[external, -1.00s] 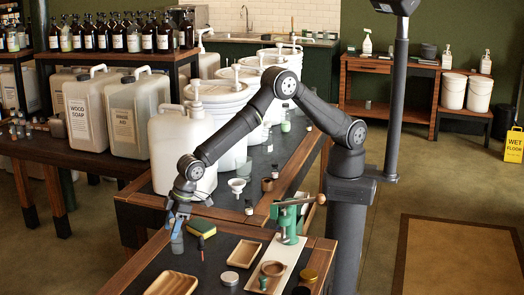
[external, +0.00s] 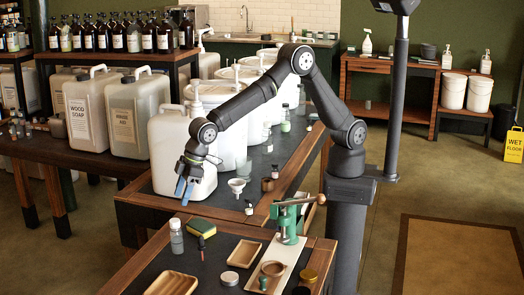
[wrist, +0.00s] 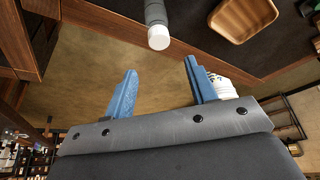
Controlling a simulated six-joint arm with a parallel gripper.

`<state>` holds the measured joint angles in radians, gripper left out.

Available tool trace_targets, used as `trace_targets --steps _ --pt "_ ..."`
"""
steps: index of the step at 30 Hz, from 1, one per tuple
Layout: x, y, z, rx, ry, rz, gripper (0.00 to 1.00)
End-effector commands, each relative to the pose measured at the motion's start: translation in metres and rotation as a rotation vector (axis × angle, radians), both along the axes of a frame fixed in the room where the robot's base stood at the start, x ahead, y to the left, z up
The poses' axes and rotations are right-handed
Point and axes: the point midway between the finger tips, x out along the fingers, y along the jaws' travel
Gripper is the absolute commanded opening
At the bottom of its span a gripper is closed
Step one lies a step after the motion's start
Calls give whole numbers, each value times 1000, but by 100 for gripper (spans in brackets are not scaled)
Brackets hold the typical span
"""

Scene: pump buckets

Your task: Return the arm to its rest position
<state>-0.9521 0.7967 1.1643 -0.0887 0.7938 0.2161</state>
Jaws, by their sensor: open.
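My gripper (external: 184,188) has blue fingers and hangs in the air above the left part of the dark bench. It is open and empty.
A green and yellow sponge (external: 201,227), a dropper bottle (external: 201,248), wooden trays (external: 240,262) and a green press (external: 288,222) sit on the front bench. White jugs (external: 180,140) and pump buckets (external: 222,105) stand close behind my arm.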

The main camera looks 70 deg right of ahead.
Motion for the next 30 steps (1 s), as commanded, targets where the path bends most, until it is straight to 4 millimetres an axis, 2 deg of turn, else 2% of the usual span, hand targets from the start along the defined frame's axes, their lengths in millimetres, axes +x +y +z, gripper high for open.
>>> trace_targets --steps 10,14,30 --pt "0 0 0 -1 1 0 52" --pt "2 2 -7 -1 1 0 52" --pt "27 26 -93 -2 1 0 52"
